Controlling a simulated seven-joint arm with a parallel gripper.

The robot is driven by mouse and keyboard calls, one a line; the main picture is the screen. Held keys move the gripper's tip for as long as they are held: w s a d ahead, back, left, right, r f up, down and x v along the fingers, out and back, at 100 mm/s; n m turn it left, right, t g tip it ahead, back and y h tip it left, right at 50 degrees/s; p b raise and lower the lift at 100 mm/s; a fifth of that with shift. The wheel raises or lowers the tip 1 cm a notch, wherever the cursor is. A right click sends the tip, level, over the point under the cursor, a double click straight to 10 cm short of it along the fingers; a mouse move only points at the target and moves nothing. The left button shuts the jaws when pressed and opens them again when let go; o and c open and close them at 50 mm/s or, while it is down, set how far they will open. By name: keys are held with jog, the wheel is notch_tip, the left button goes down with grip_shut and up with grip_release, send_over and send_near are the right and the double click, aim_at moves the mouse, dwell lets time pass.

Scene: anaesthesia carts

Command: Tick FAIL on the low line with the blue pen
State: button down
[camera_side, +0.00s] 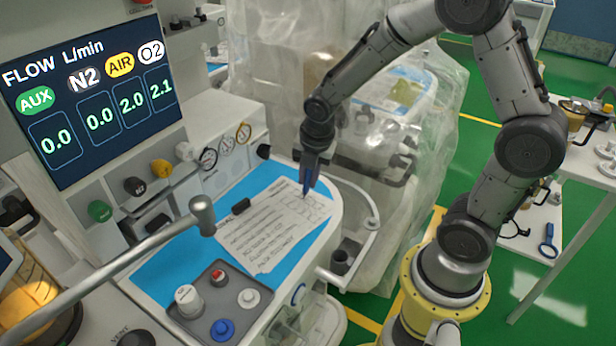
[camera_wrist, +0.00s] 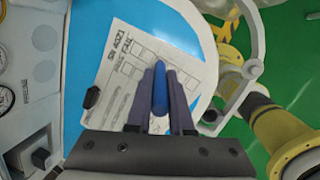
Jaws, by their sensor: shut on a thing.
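The blue pen (camera_wrist: 160,92) is between the two fingers of my gripper (camera_wrist: 162,72), which is shut on it. In the side view my gripper (camera_side: 314,168) points down over the upper right part of the checklist sheet (camera_side: 268,232), near its boxes. The pen tip (camera_side: 305,192) is at or just above the paper; I cannot tell if it touches. In the wrist view the sheet (camera_wrist: 118,68) shows its heading and a grid of boxes, with text too small to read fully. My fingers hide the lower part of the sheet and its low line.
The sheet lies on a blue worktop (camera_side: 165,272). A small black object (camera_side: 241,206) lies at the sheet's left edge. A grey panel with knobs (camera_side: 215,305) stands in front, and a metal arm (camera_side: 120,265) crosses at left. A plastic-draped cart (camera_side: 400,200) stands behind.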

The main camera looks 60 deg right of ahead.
jog(key=shift+w+d+r+v, duration=0.15)
jog(key=shift+w+v, duration=0.1)
jog(key=shift+v, duration=0.9)
jog(key=shift+w+d+v, duration=0.1)
jog(key=shift+w+v, duration=0.1)
jog(key=shift+v, duration=0.9)
jog(key=shift+w+d+r+v, duration=0.15)
jog(key=shift+w+v, duration=0.1)
jog(key=shift+v, duration=0.9)
jog(key=shift+f, duration=0.1)
